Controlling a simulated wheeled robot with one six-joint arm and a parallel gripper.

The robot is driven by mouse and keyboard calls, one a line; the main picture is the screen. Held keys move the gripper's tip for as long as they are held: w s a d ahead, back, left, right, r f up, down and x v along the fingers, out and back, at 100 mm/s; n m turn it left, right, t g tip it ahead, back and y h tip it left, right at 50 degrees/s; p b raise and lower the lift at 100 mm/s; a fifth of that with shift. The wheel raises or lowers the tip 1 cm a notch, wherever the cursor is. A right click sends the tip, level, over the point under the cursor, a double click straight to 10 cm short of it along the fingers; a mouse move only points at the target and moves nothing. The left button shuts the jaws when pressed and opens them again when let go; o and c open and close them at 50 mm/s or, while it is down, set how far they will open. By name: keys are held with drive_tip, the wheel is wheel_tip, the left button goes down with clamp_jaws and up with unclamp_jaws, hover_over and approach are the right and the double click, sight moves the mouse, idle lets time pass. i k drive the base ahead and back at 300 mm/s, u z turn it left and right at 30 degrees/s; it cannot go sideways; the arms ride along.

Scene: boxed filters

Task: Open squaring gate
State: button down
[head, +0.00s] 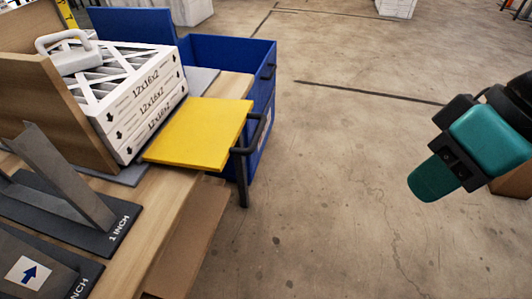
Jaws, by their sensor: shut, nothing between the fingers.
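The squaring gate appears to be the yellow panel (200,133) with a dark bar handle (250,135) at its right end. It lies about flat at the table's right edge, beside a stack of white boxed filters (140,110) marked 12x16x2. My gripper (430,182), teal and black, is at the far right over open floor, well apart from the panel and its handle. It is shut and empty. The panel's hinge or mount is not clear to see.
A blue bin (264,100) stands behind the panel. A wooden board (60,110) flanks the filters, and a grey-handled block (70,58) rests on top. Dark slotted stands (110,240) are on the table (150,235). The floor between table and gripper is clear.

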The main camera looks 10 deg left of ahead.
sight(202, 133)
drive_tip(key=k, duration=0.2)
drive_tip(key=z, duration=1.25)
drive_tip(key=i, duration=1.05)
drive_tip(key=u, duration=1.75)
